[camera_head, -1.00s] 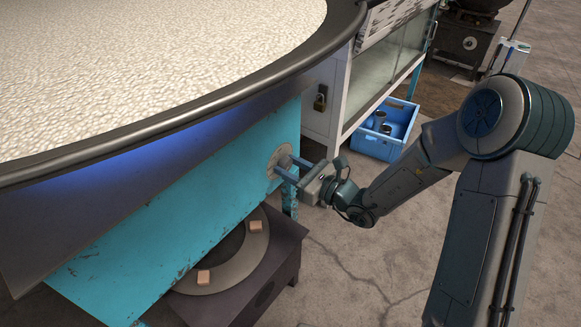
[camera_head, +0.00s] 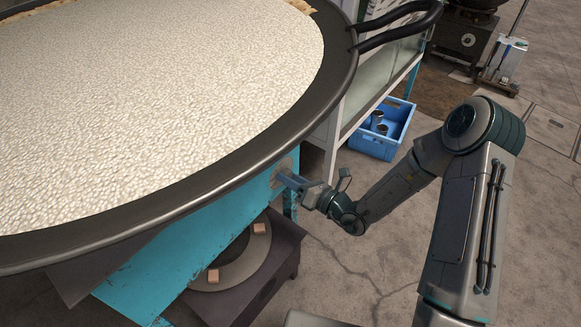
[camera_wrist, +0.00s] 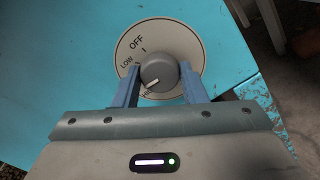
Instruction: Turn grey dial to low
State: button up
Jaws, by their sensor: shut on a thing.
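The grey dial (camera_wrist: 158,70) sits on a round cream plate (camera_wrist: 188,38) marked OFF and LOW, with another label partly hidden at the lower left. A pale pointer mark on the dial shows at its lower left, near that partly hidden label and below LOW. My gripper (camera_wrist: 160,84) is shut on the dial, one blue-grey finger on each side. In the head view my gripper (camera_head: 284,180) reaches the turquoise panel (camera_head: 222,215) below the pan rim, and the dial itself is hidden there.
A large dark-rimmed pan (camera_head: 318,103) of white liquid overhangs the panel. A burner (camera_head: 240,262) with small blocks stands below. A blue crate (camera_head: 375,146) with cups sits behind my arm. The floor (camera_head: 345,275) around is mostly clear.

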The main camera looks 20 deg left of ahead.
jog(key=m+p, duration=0.8)
jog(key=p, duration=0.1)
jog(key=shift+s+r, duration=0.1)
jog(key=shift+m, duration=0.3)
jog(key=o, duration=1)
jog(key=p+v, duration=0.1)
jog(key=v, duration=1.3)
jog(key=shift+a, duration=0.1)
jog(key=shift+p, duration=0.3)
